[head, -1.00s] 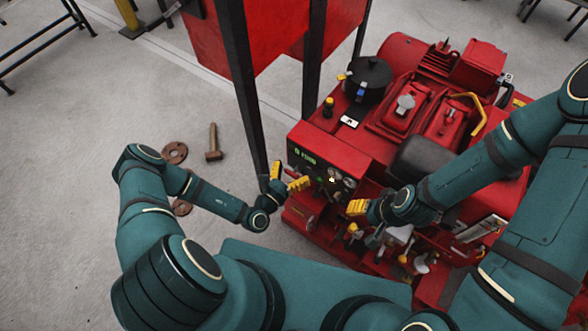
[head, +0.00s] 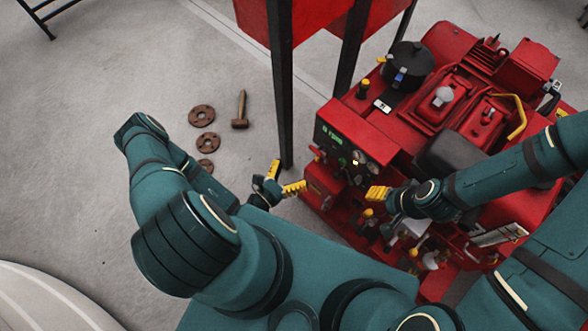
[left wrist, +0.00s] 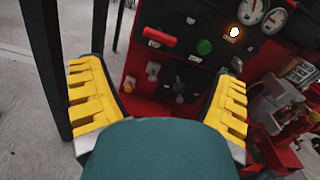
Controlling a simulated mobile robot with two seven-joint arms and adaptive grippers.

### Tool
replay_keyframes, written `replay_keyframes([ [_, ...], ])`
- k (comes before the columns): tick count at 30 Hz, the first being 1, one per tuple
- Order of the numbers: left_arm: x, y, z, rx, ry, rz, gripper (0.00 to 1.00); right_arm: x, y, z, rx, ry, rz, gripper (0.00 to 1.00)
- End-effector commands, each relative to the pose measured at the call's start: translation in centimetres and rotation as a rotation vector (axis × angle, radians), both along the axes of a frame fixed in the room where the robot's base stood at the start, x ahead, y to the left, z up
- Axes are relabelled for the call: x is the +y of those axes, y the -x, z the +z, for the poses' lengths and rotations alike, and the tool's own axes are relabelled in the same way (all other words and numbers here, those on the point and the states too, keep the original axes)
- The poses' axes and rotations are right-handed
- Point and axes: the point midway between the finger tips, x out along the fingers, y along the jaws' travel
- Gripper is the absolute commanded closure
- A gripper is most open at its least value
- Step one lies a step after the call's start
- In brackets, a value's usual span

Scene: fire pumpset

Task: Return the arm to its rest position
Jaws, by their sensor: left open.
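My left gripper (head: 284,180) is open and empty, with its two yellow fingers spread. It is in front of and to the left of the red pumpset's control panel (head: 345,150), apart from it in the head view. My right gripper (head: 378,193) is by the pumpset's front; only one yellow finger shows clearly.
A dark post (head: 282,90) stands close behind my left gripper and holds up a red tank (head: 255,20). A hammer (head: 240,112) and several rusty flanges (head: 202,116) lie on the floor to the left.

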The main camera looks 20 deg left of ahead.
Motion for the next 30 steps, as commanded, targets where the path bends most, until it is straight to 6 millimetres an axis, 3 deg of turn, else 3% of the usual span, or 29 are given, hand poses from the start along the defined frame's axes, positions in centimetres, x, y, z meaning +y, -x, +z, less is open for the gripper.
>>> replay_keyframes([
  [10,0.0,0.0,0.0,0.000,0.000,-0.002,0.12,0.0,0.0,0.0,0.000,0.000,0.000,0.47],
  [14,-1.5,0.0,0.9,-0.017,0.000,-0.103,0.12,0.0,0.0,0.0,0.000,0.000,0.000,0.47],
  [17,-4.9,0.9,2.9,-0.046,-0.012,-0.341,0.12,0.0,0.0,0.0,0.000,0.000,0.000,0.47],
  [21,-10.1,5.2,5.5,-0.087,-0.116,-0.842,0.12,0.0,0.0,0.0,0.000,0.000,0.000,0.47],
  [23,-11.3,7.7,6.0,-0.099,-0.200,-1.056,0.12,0.0,0.0,0.0,0.000,0.000,0.000,0.47],
  [27,-11.0,12.3,5.6,-0.137,-0.492,-1.486,0.12,0.0,0.0,0.0,0.000,0.000,0.000,0.47],
  [30,-8.9,13.3,4.8,-0.187,-0.778,-1.715,0.12,0.0,0.0,0.0,0.000,0.000,0.000,0.47],
])
